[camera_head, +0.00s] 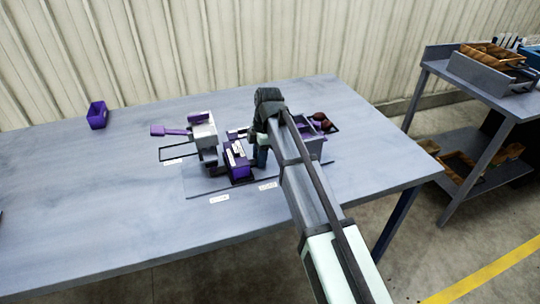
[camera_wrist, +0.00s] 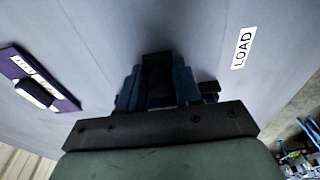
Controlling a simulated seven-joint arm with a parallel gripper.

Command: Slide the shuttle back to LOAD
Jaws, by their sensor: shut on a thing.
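My gripper (camera_head: 259,150) is low over the right-middle of the purple and grey grader (camera_head: 205,135). In the wrist view, its blue fingers (camera_wrist: 160,88) are shut on a dark piece (camera_wrist: 158,66), apparently the shuttle's handle. The rest of the shuttle is mostly hidden, and I cannot tell how the dark piece joins it. A small dark purple part shows just right of the fingers. The LOAD label (camera_wrist: 243,47) lies flat on the grey surface to the right of the fingers, apart from them.
A purple block with white labels (camera_head: 238,165) stands just left of my gripper. A purple bin (camera_head: 97,115) stands far left. The table's front left (camera_head: 110,220) is clear.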

